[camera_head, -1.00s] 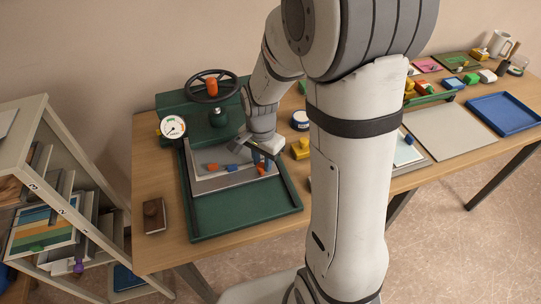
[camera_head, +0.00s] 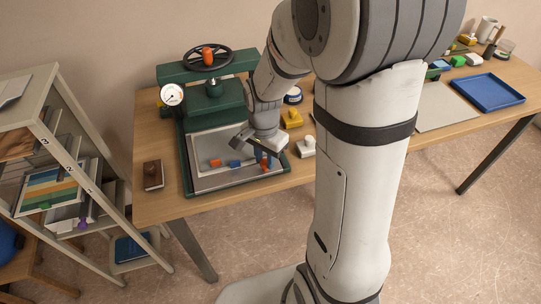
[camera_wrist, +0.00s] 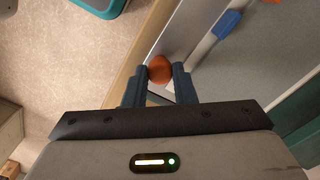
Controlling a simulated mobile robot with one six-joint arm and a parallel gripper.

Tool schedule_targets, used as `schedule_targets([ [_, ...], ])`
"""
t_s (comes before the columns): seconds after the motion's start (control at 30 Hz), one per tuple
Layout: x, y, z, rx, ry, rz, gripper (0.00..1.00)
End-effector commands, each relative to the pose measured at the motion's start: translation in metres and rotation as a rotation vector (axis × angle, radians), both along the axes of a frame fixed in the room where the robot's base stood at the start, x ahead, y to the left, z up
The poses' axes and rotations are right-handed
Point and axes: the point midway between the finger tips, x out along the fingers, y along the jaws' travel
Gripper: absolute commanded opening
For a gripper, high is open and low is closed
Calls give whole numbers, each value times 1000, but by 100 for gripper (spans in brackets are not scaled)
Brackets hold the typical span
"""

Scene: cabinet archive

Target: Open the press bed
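The green press (camera_head: 213,95) stands on the table with a black handwheel and an orange knob on top. Its grey press bed (camera_head: 215,180) lies flat, drawn out towards the front edge of the green base. Small blue and orange parts (camera_head: 234,163) show on the bed. My gripper (camera_head: 265,157) is low over the bed's front right. In the wrist view its two dark fingers (camera_wrist: 166,76) sit on both sides of an orange ball knob (camera_wrist: 160,68) at the bed's edge and seem to touch it. The knob's lower part is hidden.
A round white gauge (camera_head: 171,95) sits at the press's left. A brown block (camera_head: 153,176) lies left of the press. A grey shelf (camera_head: 95,195) stands beyond the table's left end. Yellow (camera_head: 291,118) and white (camera_head: 305,145) stamps stand right of my gripper. Floor in front is clear.

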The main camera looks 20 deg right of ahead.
Motion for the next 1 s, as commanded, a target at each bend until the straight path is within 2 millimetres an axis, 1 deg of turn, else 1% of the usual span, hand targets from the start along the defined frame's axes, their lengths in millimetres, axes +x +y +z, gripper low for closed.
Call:
schedule_targets([
  [0.03, 1, 2, 0, 5, -2, -4, 25],
  [0.3, 0, -1, 0, 3, -1, -9, 46],
  [0.57, 0, -2, 2, 2, -2, -8, 46],
  [0.67, 1, -2, 12, 2, -5, -8, 46],
  [0.9, 1, -2, 53, 3, -5, -8, 46],
  [1.0, 1, -2, 67, 2, -5, -8, 46],
])
